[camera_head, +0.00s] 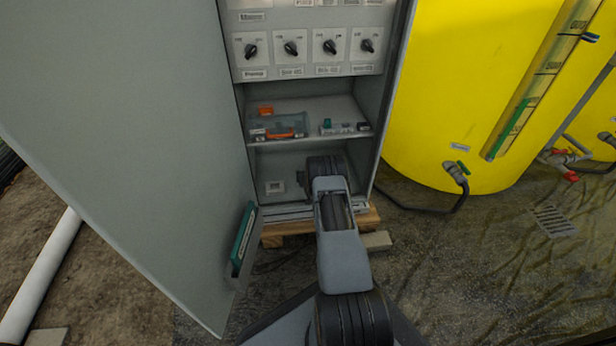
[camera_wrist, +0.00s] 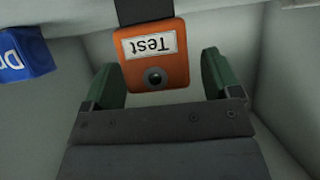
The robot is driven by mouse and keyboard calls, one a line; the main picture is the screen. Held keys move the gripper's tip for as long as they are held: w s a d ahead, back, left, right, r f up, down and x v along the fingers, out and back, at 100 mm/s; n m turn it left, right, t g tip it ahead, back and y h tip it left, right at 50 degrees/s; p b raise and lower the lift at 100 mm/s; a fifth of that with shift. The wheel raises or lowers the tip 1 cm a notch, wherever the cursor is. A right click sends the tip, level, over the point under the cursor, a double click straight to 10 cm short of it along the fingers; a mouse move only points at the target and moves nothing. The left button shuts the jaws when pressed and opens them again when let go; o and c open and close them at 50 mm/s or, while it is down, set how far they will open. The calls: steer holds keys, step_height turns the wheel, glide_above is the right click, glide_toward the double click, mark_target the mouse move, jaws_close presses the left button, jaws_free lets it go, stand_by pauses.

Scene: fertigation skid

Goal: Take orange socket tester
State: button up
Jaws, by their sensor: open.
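The orange socket tester (camera_wrist: 152,58) shows in the wrist view with an upside-down "Test" label and a dark round spot. A black part extends from it to the top edge of the picture. My gripper (camera_wrist: 160,76) is open, with one green finger on each side of the tester. Gaps show between the fingers and the tester, so they are apart. In the head view my arm reaches into the lower part of the open cabinet, and its own links hide the gripper. I cannot pick out the tester for sure there.
A blue object (camera_wrist: 22,55) with white letters sits at the left in the wrist view. A cabinet shelf (camera_head: 310,137) holds a box with orange items (camera_head: 278,124) and small parts. The open cabinet door (camera_head: 150,130) stands left; a yellow tank (camera_head: 450,100) stands right.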

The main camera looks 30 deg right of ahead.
steer(key=c, duration=1.1)
steer(key=shift+o, duration=0.2)
steer(key=shift+r, duration=0.2)
steer(key=shift+r+p, duration=0.8)
steer(key=shift+r, duration=0.65)
